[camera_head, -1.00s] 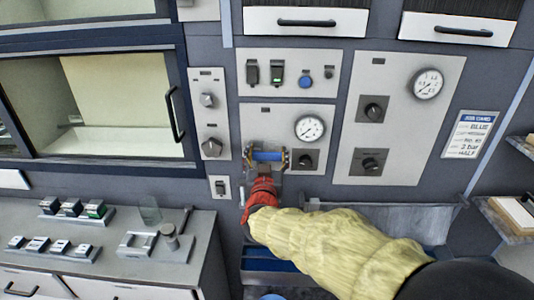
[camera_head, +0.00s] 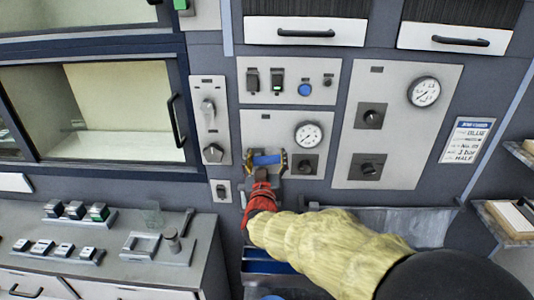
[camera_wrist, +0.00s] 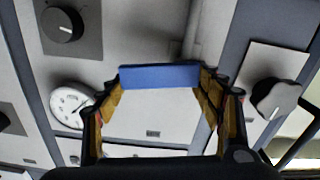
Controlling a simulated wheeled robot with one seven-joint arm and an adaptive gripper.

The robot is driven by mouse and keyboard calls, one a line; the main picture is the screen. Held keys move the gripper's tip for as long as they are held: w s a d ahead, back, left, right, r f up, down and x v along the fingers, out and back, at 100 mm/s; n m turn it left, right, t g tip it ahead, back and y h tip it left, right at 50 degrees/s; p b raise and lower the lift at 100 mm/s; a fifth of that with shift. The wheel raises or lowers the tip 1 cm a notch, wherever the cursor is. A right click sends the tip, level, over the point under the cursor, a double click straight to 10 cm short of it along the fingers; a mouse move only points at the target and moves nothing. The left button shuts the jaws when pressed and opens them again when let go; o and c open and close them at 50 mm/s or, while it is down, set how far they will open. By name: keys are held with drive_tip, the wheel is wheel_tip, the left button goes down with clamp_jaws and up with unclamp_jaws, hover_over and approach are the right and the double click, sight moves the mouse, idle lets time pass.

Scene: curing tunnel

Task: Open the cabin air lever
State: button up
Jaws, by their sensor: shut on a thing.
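A blue bar handle (camera_head: 266,159), apparently the lever, sits low on the grey panel that has a round gauge (camera_head: 308,135). Its label cannot be read. My gripper (camera_head: 266,161) is shut on this handle, with a fingertip at each end. In the wrist view, the blue handle (camera_wrist: 160,76) spans the gap between the two fingertips of my gripper (camera_wrist: 160,80). In the head view the handle is slightly tilted, right end higher. The lever's mount is mostly hidden behind my gripper.
A dark knob (camera_head: 304,165) sits close to the right of my gripper. Another gauge panel (camera_head: 398,145) is at the right. A bench (camera_head: 125,250) with small blocks juts out lower left.

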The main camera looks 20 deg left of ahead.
sight(253, 147)
drive_tip(key=n+p, duration=0.1)
drive_tip(key=r+n+p, duration=0.1)
drive_tip(key=n+p, duration=0.1)
drive_tip(key=a+n+p, duration=0.1)
drive_tip(key=p, duration=0.1)
drive_tip(key=shift+s+r+n, duration=0.1)
drive_tip(key=shift+r+n, duration=0.15)
drive_tip(key=shift+n, duration=0.05)
drive_tip(key=n+p, duration=0.1)
drive_tip(key=p, duration=0.1)
drive_tip(key=a+n+p, duration=0.1)
drive_tip(key=n+p, duration=0.1)
drive_tip(key=shift+s+r+n, duration=0.1)
drive_tip(key=shift+r+n, duration=0.1)
drive_tip(key=shift+n, duration=0.1)
drive_tip(key=n+p, duration=0.1)
drive_tip(key=a+n+p, duration=0.1)
drive_tip(key=n+p, duration=0.1)
drive_tip(key=shift+s+n, duration=0.1)
drive_tip(key=shift+n, duration=0.2)
drive_tip(key=shift+s+a+f+n+p, duration=0.15)
drive_tip(key=shift+a+n+p, duration=0.1)
drive_tip(key=shift+n+p, duration=0.75)
drive_tip(key=shift+a+f+n+p, duration=0.1)
drive_tip(key=shift+a+n+p, duration=0.15)
drive_tip(key=shift+n+p, duration=0.7)
drive_tip(key=shift+n, duration=0.35)
drive_tip(key=o, duration=1.7)
drive_tip(key=shift+f, duration=0.1)
